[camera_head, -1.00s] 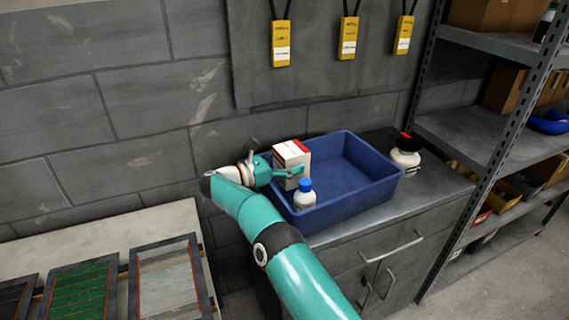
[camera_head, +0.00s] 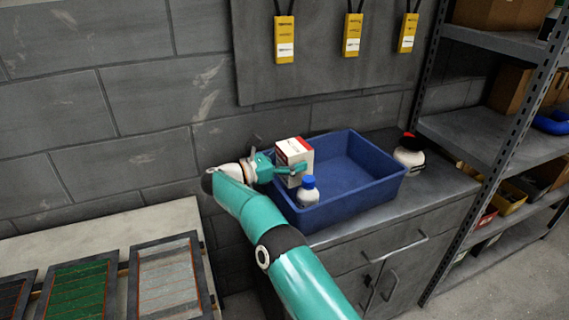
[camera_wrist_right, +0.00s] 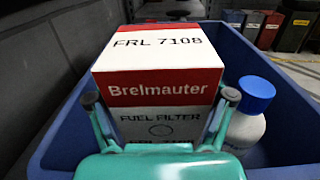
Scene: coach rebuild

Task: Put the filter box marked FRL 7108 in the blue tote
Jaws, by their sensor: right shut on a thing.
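The red and white filter box (camera_head: 293,153) is in my right gripper (camera_head: 287,170), over the left part of the blue tote (camera_head: 352,197). In the right wrist view the box (camera_wrist_right: 158,92) reads FRL 7108, Brelmauter and FUEL FILTER. There the fingers of my right gripper (camera_wrist_right: 160,100) lie along its two sides, shut on it. The tote (camera_wrist_right: 50,152) surrounds the box in that view. Whether the box touches the tote floor is hidden. My left gripper is not in view.
A white bottle with a blue cap (camera_head: 308,192) stands in the tote, close to the box. A white bottle with a red and black top (camera_head: 408,152) stands on the grey cabinet right of the tote. A metal shelf (camera_head: 485,130) stands further right.

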